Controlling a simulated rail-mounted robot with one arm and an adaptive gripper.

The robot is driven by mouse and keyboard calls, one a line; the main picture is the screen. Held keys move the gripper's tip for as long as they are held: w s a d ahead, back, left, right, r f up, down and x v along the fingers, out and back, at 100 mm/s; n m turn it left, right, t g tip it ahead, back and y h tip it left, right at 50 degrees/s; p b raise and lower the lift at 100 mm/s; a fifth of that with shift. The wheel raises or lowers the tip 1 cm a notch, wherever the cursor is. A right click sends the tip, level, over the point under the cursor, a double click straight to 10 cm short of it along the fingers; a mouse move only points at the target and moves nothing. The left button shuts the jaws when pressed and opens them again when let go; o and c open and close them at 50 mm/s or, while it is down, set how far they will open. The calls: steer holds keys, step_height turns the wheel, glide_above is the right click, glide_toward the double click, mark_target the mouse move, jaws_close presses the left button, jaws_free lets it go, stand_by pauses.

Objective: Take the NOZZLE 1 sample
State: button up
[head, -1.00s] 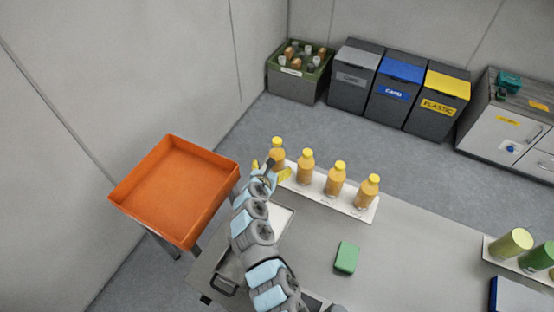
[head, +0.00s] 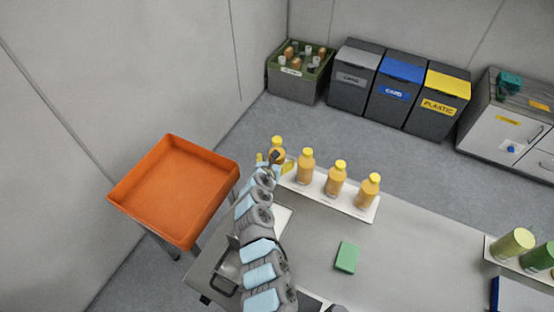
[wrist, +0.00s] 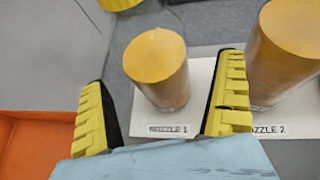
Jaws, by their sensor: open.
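The NOZZLE 1 sample (head: 277,151) is an orange-filled bottle with a yellow cap. It stands upright at the left end of a white strip (head: 330,193). In the wrist view the NOZZLE 1 bottle (wrist: 158,70) stands behind its "NOZZLE 1" label (wrist: 168,130). My gripper (head: 275,166) is open, its yellow-padded fingers spread to either side of this bottle in the wrist view (wrist: 165,110). I cannot tell whether either finger touches it. In the head view my gripper partly hides the bottle's lower part.
The NOZZLE 2 bottle (wrist: 285,50) stands close to the right finger. Two more orange bottles (head: 336,179) (head: 368,191) follow along the strip. An orange tray (head: 172,190) stands at left. A green block (head: 346,257) lies on the grey table.

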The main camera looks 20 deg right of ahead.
steer(key=shift+b+x, duration=0.8)
steer(key=shift+x, duration=0.75)
steer(key=shift+r, duration=0.1)
steer(key=c, duration=1.3)
steer(key=shift+r, duration=0.1)
steer(key=shift+c, duration=0.2)
